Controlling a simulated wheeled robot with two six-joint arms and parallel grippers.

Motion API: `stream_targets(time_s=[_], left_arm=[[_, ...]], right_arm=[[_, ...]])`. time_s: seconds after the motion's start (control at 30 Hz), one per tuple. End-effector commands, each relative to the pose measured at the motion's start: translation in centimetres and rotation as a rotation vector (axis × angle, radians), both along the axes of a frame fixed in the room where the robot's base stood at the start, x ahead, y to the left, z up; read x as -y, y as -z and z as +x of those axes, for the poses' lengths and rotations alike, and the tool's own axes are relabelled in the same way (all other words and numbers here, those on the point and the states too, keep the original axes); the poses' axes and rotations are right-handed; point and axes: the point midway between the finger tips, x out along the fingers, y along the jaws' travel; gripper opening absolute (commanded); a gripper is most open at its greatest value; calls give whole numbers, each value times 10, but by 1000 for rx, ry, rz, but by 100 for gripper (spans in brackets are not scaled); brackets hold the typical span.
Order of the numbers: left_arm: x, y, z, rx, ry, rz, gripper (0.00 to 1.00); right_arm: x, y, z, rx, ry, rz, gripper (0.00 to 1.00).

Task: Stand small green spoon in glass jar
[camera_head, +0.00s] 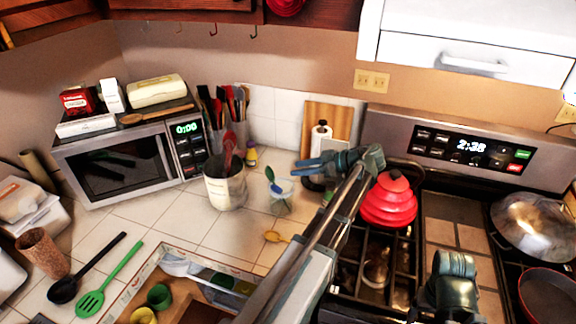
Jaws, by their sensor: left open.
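The small green spoon (270,175) stands in the glass jar (281,202) on the tiled counter, bowl end up and leaning to the left. Its lower part shows dimly through the clear jar wall. My left gripper (298,170) is open and empty, its blue fingers pointing left. In the picture it is just right of and a little above the spoon and jar, apart from both. The fingers of my right gripper do not show; only a dark part of my right arm is in view at the lower right.
A red kettle (389,200) sits on the stove. A yellow spoon (275,237) lies in front of the jar.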

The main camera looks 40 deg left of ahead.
Motion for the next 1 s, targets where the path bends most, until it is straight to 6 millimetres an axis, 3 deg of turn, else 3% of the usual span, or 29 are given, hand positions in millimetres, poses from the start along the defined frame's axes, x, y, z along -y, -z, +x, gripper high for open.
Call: stream_targets(time_s=[0.2,0.4,1.0], left_arm=[[38,-21,14,1,2,0,44],[58,-28,19,0,0,0,44],[64,-29,20,0,-1,0,44]], right_arm=[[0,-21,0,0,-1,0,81],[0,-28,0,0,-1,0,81],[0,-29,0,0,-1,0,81]])
